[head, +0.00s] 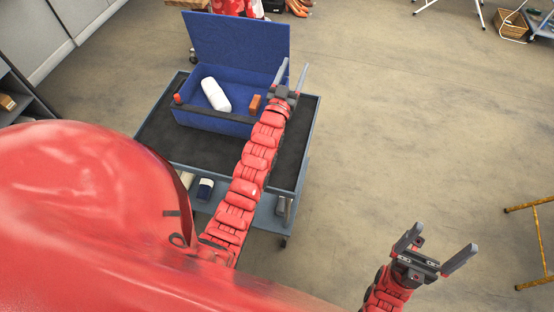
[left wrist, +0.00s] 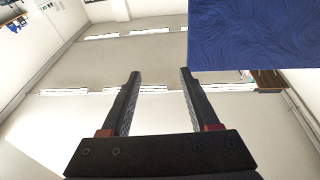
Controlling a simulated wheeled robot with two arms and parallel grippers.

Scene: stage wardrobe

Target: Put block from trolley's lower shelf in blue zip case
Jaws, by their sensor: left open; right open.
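The blue zip case (head: 223,126) stands open on the trolley's top, its lid (head: 235,45) raised at the back. A white roll (head: 215,94) and a small brown block (head: 256,104) appear inside it. On the trolley's lower shelf (head: 262,218) I see a dark blue and white item (head: 205,189) and a grey item (head: 281,206); I cannot tell if either is a block. My left gripper (head: 292,76) is open and empty by the case's right end. Its wrist view shows empty jaws (left wrist: 159,74) and a blue panel (left wrist: 262,35). My right gripper (head: 435,252) is open and empty at lower right.
The trolley's top (head: 300,130) has bare dark matting around the case. My left arm crosses it and hides part of the lower shelf. A yellow frame (head: 541,240) stands at the right edge.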

